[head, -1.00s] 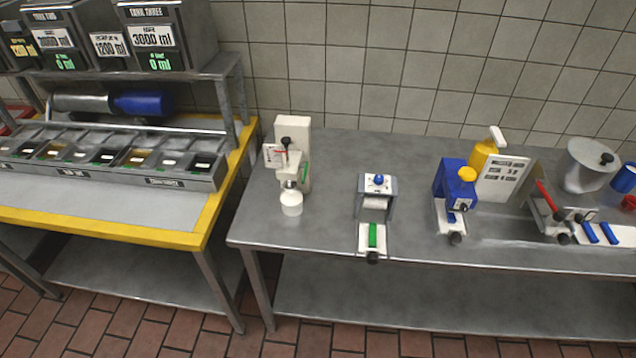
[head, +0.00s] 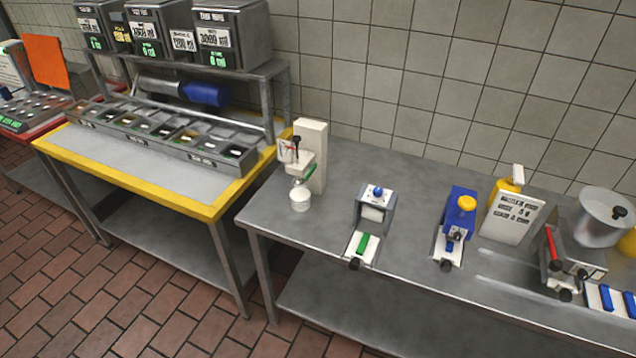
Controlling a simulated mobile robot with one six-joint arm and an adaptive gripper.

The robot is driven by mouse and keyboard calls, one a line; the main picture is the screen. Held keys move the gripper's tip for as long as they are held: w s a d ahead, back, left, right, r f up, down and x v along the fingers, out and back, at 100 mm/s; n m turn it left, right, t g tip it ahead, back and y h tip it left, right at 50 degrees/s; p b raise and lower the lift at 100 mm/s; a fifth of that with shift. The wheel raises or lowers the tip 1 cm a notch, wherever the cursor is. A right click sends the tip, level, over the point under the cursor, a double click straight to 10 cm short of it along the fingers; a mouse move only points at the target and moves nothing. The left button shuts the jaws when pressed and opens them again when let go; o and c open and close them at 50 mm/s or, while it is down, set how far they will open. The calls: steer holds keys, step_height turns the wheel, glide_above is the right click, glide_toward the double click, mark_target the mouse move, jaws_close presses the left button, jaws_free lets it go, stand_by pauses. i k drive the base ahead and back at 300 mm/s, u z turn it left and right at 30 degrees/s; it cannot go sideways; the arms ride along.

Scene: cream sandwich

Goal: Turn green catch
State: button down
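Two green parts show in the head view, and I cannot tell which is the catch. One is a small green piece (head: 309,173) on the side of the white dispenser (head: 313,145), above a white cup (head: 300,199). The other is a green bar (head: 362,244) lying on the white front tray of the small grey-and-white device (head: 375,203) with a blue knob. Both stand on the steel table. My gripper is not in view.
The steel table (head: 330,235) also bears a blue device (head: 457,215) with a yellow knob, a white sign (head: 512,217), a red-handled device (head: 553,250) and a metal pot (head: 600,215). A yellow-edged table (head: 130,190) with bins stands left. Brick floor is free in front.

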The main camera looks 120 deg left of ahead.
mark_target(313, 166)
steer(key=u, duration=0.2)
steer(key=i, duration=0.55)
steer(key=u, duration=1.55)
steer(key=k, duration=0.15)
steer(key=u, duration=2.5)
